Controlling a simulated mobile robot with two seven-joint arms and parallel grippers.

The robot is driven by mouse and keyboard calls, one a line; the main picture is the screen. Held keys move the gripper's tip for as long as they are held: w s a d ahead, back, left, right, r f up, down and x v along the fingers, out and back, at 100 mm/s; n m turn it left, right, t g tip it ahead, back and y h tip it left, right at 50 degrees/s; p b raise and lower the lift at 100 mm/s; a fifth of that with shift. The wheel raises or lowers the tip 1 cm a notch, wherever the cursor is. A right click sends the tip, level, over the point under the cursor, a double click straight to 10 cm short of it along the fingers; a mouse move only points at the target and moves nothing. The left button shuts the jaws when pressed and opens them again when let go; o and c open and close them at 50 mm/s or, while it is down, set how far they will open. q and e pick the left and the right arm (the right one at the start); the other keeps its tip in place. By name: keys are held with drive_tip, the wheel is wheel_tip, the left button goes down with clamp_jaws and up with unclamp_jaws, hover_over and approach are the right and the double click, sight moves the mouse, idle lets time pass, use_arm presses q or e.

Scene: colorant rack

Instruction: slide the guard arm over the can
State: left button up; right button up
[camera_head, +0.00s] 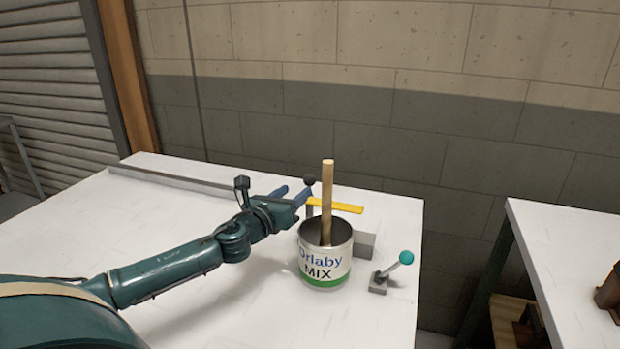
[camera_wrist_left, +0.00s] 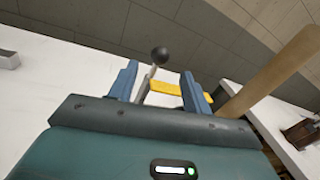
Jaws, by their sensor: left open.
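The open can (camera_head: 325,268), labelled "Orlaby MIX", stands upright on the white table with a wooden stick (camera_head: 327,195) rising from it. The yellow guard arm (camera_head: 348,208) lies level behind the can and reaches right, partly hidden by the stick. A black ball knob (camera_head: 309,180) stands on a grey post at its left end. My left gripper (camera_head: 291,196) is open behind and left of the can. In the left wrist view, the knob (camera_wrist_left: 159,54) and yellow arm (camera_wrist_left: 166,89) show between and beyond its blue fingers (camera_wrist_left: 160,84). Contact cannot be told.
A grey rail (camera_head: 180,180) runs along the back of the white table (camera_head: 200,310). A grey block (camera_head: 365,245) sits behind the can, and a small lever with a teal ball (camera_head: 406,257) stands at its right. The table's left part is clear. A second table (camera_head: 565,245) stands right.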

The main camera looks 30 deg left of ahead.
sight(306, 182)
use_arm(q)
drive_tip(key=w, duration=0.8)
drive_tip(key=shift+a+p, duration=0.15)
drive_tip(key=shift+p, duration=0.15)
clamp_jaws()
